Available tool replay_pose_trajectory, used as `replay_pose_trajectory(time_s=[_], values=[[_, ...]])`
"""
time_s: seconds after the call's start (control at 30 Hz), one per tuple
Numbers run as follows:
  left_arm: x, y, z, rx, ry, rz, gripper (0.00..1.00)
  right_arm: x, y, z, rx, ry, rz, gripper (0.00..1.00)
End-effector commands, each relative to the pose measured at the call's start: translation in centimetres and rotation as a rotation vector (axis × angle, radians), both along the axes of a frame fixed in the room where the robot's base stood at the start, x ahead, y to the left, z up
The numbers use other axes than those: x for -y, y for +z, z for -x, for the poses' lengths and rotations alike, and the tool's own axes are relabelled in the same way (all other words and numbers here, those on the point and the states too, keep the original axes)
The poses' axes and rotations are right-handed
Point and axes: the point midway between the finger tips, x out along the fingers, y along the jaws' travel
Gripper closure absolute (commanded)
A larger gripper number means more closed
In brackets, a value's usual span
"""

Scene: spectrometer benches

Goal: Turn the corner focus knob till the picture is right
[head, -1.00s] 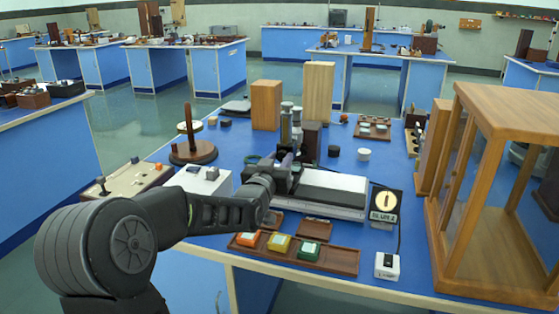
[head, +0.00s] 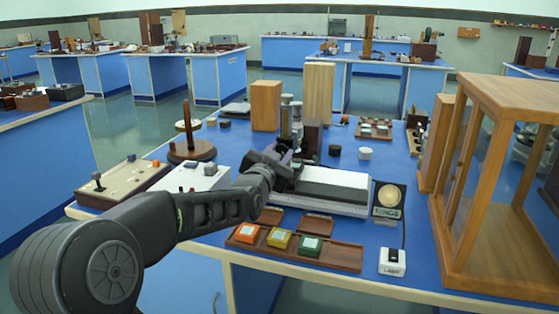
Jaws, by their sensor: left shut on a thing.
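My left gripper (head: 285,163) reaches in from the left to the near left corner of the instrument (head: 333,190), a low white and black block with upright cylinders behind it. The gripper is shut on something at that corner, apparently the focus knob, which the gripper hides. To the right, a small dark display panel (head: 376,199) shows a pale, evenly lit disc with a label that seems to read "RINGS". My right gripper is not in view.
A wooden tray (head: 346,256) with orange, yellow and green blocks lies in front. A white lamp switch box (head: 392,262) sits near the bench edge. A wooden frame case (head: 510,85) stands at the right. A white box (head: 205,178) and a control box (head: 127,178) are left.

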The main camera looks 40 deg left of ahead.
Motion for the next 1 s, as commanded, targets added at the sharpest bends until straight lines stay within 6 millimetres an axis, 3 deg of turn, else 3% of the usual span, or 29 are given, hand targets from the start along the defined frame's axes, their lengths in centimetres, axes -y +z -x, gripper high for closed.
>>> replay_pose_trajectory(time_s=[0.17, 0.2, 0.43, 0.77, 1.0], values=[[0.0, 0.0, 0.0, -0.002, 0.000, 0.004, 1.00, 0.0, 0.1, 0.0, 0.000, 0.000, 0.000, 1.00], [0.0, 0.0, 0.0, -0.002, 0.000, 0.004, 0.68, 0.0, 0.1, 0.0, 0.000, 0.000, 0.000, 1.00], [0.0, 0.0, 0.0, -0.001, 0.000, 0.005, 0.49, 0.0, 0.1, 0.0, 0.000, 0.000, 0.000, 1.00], [0.1, 0.0, 0.2, 0.000, 0.000, 0.005, 0.48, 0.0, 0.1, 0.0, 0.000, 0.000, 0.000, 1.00], [1.0, 0.0, 2.9, 0.000, 0.000, 0.004, 0.48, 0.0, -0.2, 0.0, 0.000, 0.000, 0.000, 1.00]])
